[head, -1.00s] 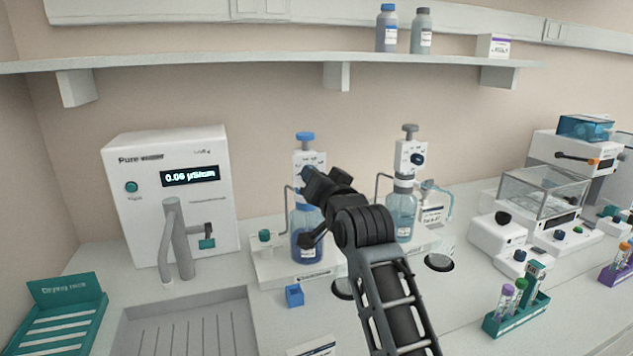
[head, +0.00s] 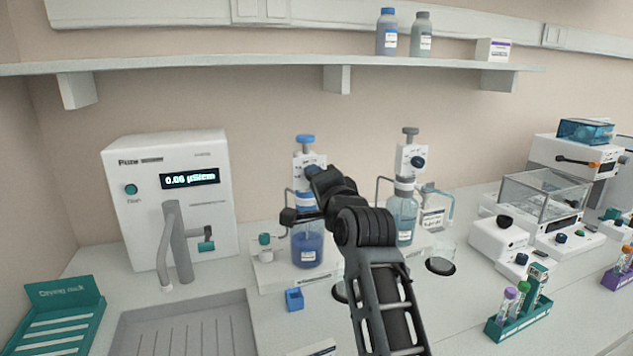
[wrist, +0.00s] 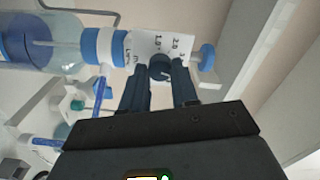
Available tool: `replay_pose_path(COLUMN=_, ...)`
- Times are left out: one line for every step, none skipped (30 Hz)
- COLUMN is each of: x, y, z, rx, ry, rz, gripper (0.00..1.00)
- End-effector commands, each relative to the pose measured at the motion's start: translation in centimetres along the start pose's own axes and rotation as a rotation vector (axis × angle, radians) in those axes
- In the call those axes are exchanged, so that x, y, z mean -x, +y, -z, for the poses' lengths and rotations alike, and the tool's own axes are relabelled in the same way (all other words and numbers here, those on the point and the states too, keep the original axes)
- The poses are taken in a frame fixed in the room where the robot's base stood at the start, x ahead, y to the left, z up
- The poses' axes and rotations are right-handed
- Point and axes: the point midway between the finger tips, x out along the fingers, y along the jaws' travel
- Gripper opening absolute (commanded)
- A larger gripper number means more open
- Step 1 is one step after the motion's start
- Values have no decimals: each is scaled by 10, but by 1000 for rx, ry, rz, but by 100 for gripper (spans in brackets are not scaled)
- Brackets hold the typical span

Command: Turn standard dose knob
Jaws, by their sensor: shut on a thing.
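The left dispenser bottle (head: 308,249) holds blue liquid and has a blue cap and a white dosing head (head: 300,172). Its dark dose knob (wrist: 159,68) sits on the face of the head, beside printed numbers such as 1.0 and 2.0. My gripper (wrist: 159,80) is shut on this knob, one finger on each side of it. In the head view my gripper (head: 316,174) reaches the dosing head from the front right and hides part of it. The bottle stands upright on its white base; the wrist view shows it lying sideways.
A similar grey-capped dispenser (head: 404,214) stands close on the right. A water purifier (head: 125,220) with a grey spout is at the left, above a sink (head: 180,335). A shelf (head: 220,66) runs above.

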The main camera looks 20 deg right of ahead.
Motion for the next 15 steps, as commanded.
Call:
replay_pose_path(x=0, y=1, z=0, rx=-11, ry=0, rz=-1, gripper=0)
replay_pose_path(x=0, y=1, z=0, rx=-17, ry=0, rz=-1, gripper=0)
replay_pose_path(x=0, y=1, z=0, rx=-24, ry=0, rz=-1, gripper=0)
replay_pose_path(x=0, y=1, z=0, rx=-28, ry=0, rz=-2, gripper=0)
replay_pose_path(x=0, y=1, z=0, rx=-31, ry=0, rz=-2, gripper=0)
replay_pose_path(x=0, y=1, z=0, rx=-33, ry=0, rz=-2, gripper=0)
replay_pose_path(x=0, y=1, z=0, rx=-35, ry=0, rz=-2, gripper=0)
replay_pose_path(x=0, y=1, z=0, rx=-36, ry=0, rz=-2, gripper=0)
replay_pose_path(x=0, y=1, z=0, rx=-36, ry=0, rz=-2, gripper=0)
replay_pose_path(x=0, y=1, z=0, rx=-37, ry=0, rz=-2, gripper=0)
replay_pose_path(x=0, y=1, z=0, rx=-37, ry=0, rz=-2, gripper=0)
replay_pose_path(x=0, y=1, z=0, rx=-36, ry=0, rz=-2, gripper=0)
replay_pose_path(x=0, y=1, z=0, rx=-36, ry=0, rz=-2, gripper=0)
replay_pose_path(x=0, y=1, z=0, rx=-36, ry=0, rz=-2, gripper=0)
replay_pose_path(x=0, y=1, z=0, rx=-36, ry=0, rz=-2, gripper=0)
